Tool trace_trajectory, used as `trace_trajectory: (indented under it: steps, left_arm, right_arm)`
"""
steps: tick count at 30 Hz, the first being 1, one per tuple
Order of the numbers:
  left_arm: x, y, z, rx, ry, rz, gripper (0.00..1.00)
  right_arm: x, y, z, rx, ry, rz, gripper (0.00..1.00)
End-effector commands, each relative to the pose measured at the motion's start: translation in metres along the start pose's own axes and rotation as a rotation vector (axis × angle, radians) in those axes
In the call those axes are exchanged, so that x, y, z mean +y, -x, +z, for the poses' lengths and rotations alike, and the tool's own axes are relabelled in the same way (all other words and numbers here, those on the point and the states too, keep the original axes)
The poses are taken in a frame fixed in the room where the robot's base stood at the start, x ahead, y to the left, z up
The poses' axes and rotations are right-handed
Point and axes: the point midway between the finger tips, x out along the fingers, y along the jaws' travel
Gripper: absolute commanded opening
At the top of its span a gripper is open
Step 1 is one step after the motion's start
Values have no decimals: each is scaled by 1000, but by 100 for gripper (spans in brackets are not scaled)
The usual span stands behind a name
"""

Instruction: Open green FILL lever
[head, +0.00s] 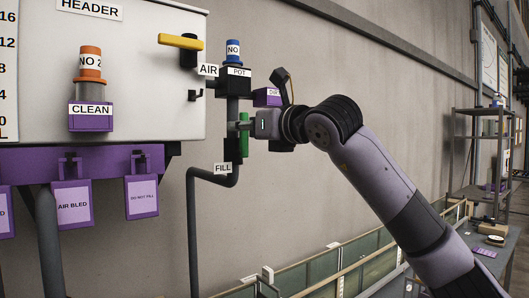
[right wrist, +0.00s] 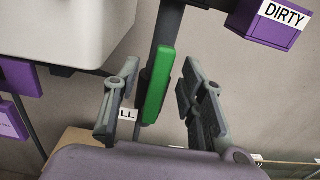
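The green FILL lever (head: 244,135) stands upright beside the dark vertical pipe, a little above the white FILL label (head: 223,169). In the right wrist view the green lever (right wrist: 158,85) is a long bar between my fingers, with a visible gap on each side. My right gripper (right wrist: 160,95) is open around it and holds nothing. In the head view my right gripper (head: 249,127) reaches the lever from the right, and its fingers are partly hidden. The FILL label (right wrist: 128,115) is partly covered by the left finger in the wrist view. My left gripper is out of view.
A purple DIRTY box (head: 267,97) is close above my gripper. A white tank (head: 140,75) with a yellow handle (head: 181,42) and purple tags stands left. Shelving (head: 483,150) is far right.

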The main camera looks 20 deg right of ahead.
Motion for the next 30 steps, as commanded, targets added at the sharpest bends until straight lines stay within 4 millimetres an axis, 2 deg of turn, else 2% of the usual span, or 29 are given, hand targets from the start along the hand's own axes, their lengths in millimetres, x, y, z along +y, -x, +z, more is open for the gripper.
trace_trajectory:
  steps: [5,18,22,30]
  left_arm:
    - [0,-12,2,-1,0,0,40]
    - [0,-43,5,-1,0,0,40]
    - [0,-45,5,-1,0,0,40]
    - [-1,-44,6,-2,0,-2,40]
  right_arm:
    - [0,12,-2,-4,0,1,38]
    - [0,64,-2,-3,0,-1,38]
    - [0,70,-1,-1,0,-1,38]
    - [0,70,0,0,0,-1,38]
